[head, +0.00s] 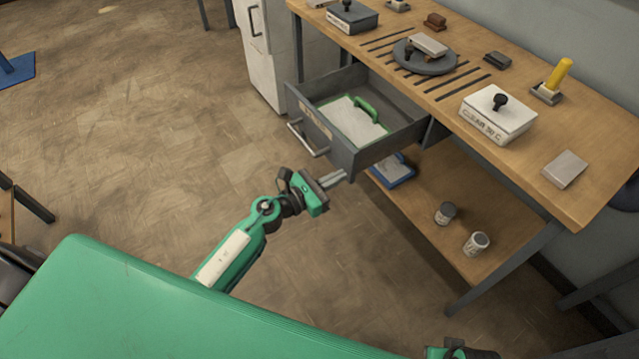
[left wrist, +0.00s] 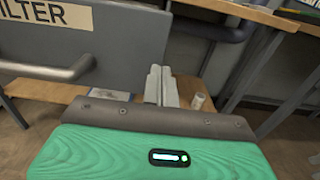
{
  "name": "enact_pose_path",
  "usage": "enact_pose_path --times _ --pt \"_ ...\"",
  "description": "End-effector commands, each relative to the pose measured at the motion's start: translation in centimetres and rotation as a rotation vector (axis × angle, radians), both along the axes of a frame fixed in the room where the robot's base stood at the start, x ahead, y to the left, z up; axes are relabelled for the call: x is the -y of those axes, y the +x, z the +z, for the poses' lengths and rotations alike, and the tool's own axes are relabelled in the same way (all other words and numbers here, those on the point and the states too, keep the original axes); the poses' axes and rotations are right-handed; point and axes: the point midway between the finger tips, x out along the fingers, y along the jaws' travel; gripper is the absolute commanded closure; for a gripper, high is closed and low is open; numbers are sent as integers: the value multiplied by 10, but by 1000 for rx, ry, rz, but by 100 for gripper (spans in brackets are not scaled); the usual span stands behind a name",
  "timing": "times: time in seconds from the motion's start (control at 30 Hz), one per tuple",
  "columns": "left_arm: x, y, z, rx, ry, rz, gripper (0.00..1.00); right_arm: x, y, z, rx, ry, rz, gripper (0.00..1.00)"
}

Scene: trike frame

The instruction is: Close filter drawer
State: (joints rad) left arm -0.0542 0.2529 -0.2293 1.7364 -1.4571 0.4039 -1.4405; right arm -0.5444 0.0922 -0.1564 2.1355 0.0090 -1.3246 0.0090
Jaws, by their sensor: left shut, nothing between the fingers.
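The filter drawer (head: 331,134) is a grey drawer pulled out from under the workbench in the head view. A white panel with a green handle (head: 366,108) lies inside it. Its front has a metal bar handle (head: 308,140) and a label. In the left wrist view the drawer front (left wrist: 125,45) fills the upper left, with the label reading "ILTER" and the bar handle (left wrist: 50,72). My left gripper (head: 338,177) is shut and empty, below and to the right of the handle, near the front's lower right corner. Whether it touches the front I cannot tell.
The wooden workbench (head: 545,185) holds white and grey boxes, a round grey plate and a yellow-handled tool (head: 556,76). The lower shelf (head: 430,205) holds two cans and a blue-edged item. The floor in front of the drawer is clear.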

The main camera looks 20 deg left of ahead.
Motion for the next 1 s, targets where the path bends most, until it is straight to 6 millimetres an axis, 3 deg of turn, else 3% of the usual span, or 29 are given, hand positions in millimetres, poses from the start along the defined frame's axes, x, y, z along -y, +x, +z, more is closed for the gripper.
enact_pose_path --times 0.2,0.67,0.87,1.0 --pt "9 11 0 -1 1 0 100 0 0 -4 -2 0 0 64" --pt "11 14 0 0 0 0 100 0 0 -5 -4 -1 0 64" --pt "25 32 0 1 0 -1 100 0 0 -3 -3 -1 0 64" --pt "43 56 0 2 0 -1 100 0 1 0 2 0 1 64"
